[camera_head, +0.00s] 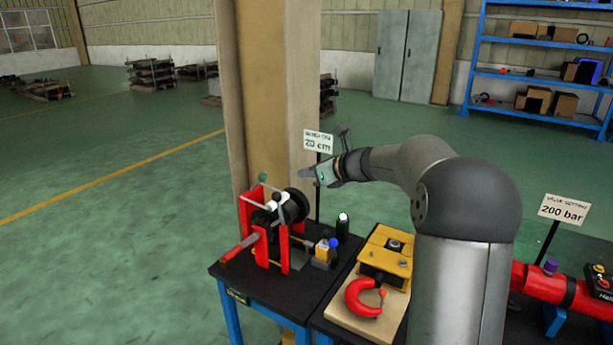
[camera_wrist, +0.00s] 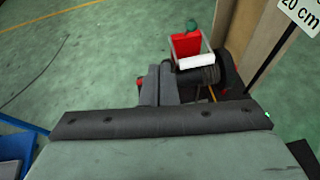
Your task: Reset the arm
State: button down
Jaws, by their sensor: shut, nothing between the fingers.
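My gripper (camera_head: 309,174) is held in the air at the end of my raised arm, above the left black-topped bench and in front of the beige pillar. It points left. In the wrist view the two grey fingers (camera_wrist: 160,86) lie together, shut and empty. Below and left of it in the head view stands the red crane stand (camera_head: 285,245) with a black drum and a red-handled lever. Part of the red stand (camera_wrist: 187,45) shows beyond the fingers in the wrist view. The gripper looks apart from it, though its exact clearance is hard to judge.
A "20 cm" sign (camera_head: 318,142) stands close behind my gripper. The beige pillar (camera_head: 270,90) rises behind the bench. A yellow box (camera_head: 386,251) and a red shackle (camera_head: 364,298) sit on a wooden board. A "200 bar" sign (camera_head: 563,210) stands right. Open green floor lies left.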

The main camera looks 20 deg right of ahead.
jog(key=s+a+f+n+g+h, duration=0.1)
jog(key=s+a+f+n+g, duration=0.15)
jog(key=s+n, duration=0.35)
jog(key=s+a+f+n+g+h, duration=0.1)
jog(key=s+a+f+n+g, duration=0.2)
jog(key=s, duration=0.5)
jog(key=s+a+f+n+g, duration=0.1)
jog(key=s+a+n, duration=0.4)
jog(key=s, duration=0.2)
jog(key=s+d+f+n+g+h, duration=0.1)
jog(key=s+d+f+n+h, duration=0.1)
jog(key=s+n, duration=0.5)
jog(key=s+d+f+n+g+h, duration=0.2)
jog(key=s+f+n+h, duration=0.2)
jog(key=s, duration=1.1)
notch_tip(320, 180, down, 2)
jog(key=n, duration=0.4)
jog(key=shift+d, duration=0.15)
jog(key=shift+g, duration=0.25)
